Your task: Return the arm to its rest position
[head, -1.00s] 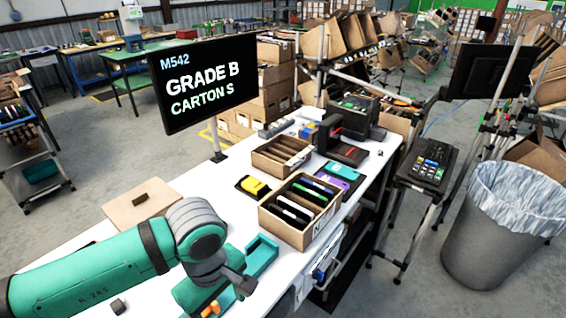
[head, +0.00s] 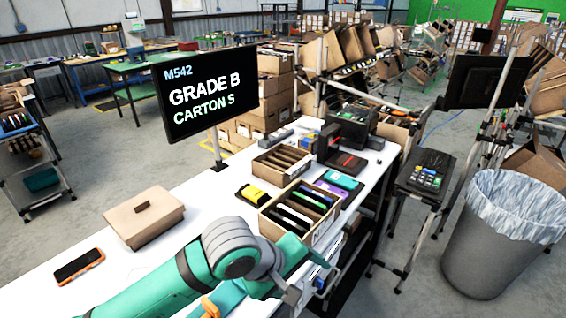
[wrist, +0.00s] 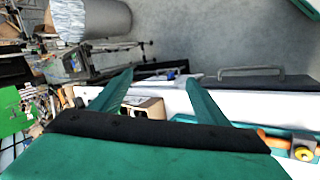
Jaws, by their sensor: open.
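My teal arm (head: 200,270) reaches in from the bottom of the head view, over the front part of the white table (head: 70,235). Its wrist end is low, just in front of the carton of upright devices (head: 268,222). My gripper (wrist: 158,88) shows in the wrist view with its two teal fingers spread apart and nothing between them. Beyond the fingers are the table's edge and part of a cardboard carton (wrist: 150,106).
A lidded cardboard box (head: 150,222) and a phone with an orange edge (head: 78,266) are on the table at left. A second divided carton (head: 262,168) and a screen on a post (head: 207,92) stand farther back. A lined bin (head: 490,265) stands at right on the floor.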

